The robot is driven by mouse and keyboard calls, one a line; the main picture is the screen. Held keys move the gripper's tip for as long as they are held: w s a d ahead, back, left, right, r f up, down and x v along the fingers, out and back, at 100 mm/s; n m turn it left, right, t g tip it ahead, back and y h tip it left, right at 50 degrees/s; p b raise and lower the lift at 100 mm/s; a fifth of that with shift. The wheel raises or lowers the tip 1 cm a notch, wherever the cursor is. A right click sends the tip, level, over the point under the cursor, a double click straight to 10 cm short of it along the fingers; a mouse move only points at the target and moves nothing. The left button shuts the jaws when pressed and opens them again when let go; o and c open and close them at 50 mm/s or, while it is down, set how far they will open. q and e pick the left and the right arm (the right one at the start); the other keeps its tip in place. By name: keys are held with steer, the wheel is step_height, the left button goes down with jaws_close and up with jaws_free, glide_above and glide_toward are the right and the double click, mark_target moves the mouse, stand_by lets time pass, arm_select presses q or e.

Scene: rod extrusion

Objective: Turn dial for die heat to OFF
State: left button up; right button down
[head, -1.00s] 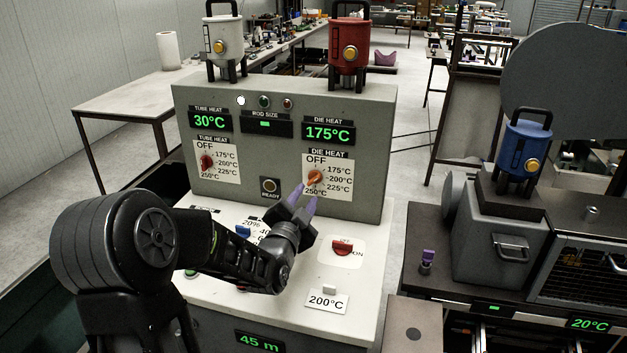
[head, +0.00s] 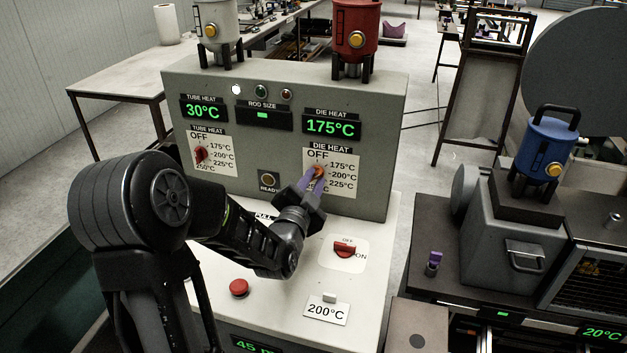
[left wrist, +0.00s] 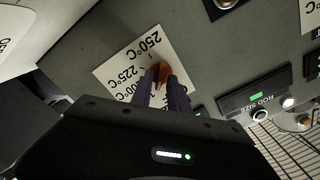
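The die heat dial (head: 318,172) is a small orange knob on a white label on the upright grey panel. The label reads OFF at the top left, then 175, 200 and 225°C down the right. My left gripper (head: 312,178) has its two purple fingertips at the dial and partly covers it. In the left wrist view the dial (left wrist: 161,72) lies between the two fingertips (left wrist: 161,82), which stand slightly apart. I cannot tell if they press on it. The knob's exact pointing is hidden. The die heat display (head: 331,126) reads 175°C. My right gripper is not in view.
The red tube heat dial (head: 200,154) is left on the same panel, under a 30°C display (head: 204,110). Below lie a red switch (head: 344,249), a red button (head: 239,287) and a 200°C sign (head: 326,309). A red canister (head: 354,28) stands on top.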

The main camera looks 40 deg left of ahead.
arm_select(q)
jaws_close()
stand_by(0.4)
steer(key=n+b, duration=0.1)
steer(key=b, duration=0.1)
steer(key=shift+f+b, duration=0.15)
steer(key=shift+b, duration=0.15)
steer(key=n+b, duration=0.7)
steer(key=b, duration=0.2)
steer(key=shift+a+n+b, duration=0.1)
steer(key=shift+n+b, duration=0.2)
steer(key=shift+r+n+b, duration=0.2)
steer(key=shift+n+b, duration=0.1)
